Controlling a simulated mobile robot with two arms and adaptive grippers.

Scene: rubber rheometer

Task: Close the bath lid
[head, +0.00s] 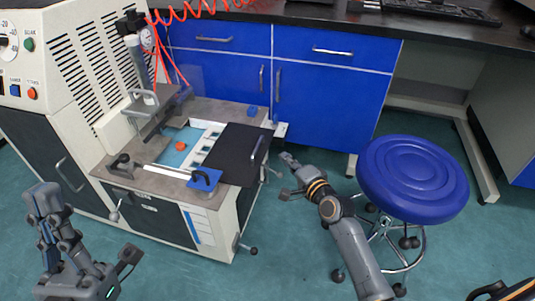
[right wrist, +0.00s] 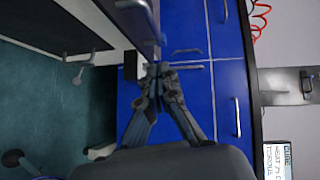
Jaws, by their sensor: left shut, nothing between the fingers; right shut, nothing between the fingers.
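The bath (head: 172,158) is an open basin in the machine's top at left in the head view, with blue inside and an orange round piece (head: 180,146) in it. The dark bath lid (head: 230,153) lies open to the right of the basin, with a grey bar handle (head: 259,154) along its right side. My right gripper (head: 286,158) is shut and empty, just right of the handle, with a small apparent gap. In the right wrist view, its closed fingers (right wrist: 157,68) point toward a grey bar at the top. My left gripper (head: 40,190) is shut and empty, in front of the machine at lower left.
A blue round stool (head: 412,178) stands right of my right arm. Blue cabinets (head: 325,95) stand behind. A clamp column (head: 140,62) rises behind the basin, and a control cabinet (head: 75,70) is at left. Open floor (head: 285,225) lies between machine and stool.

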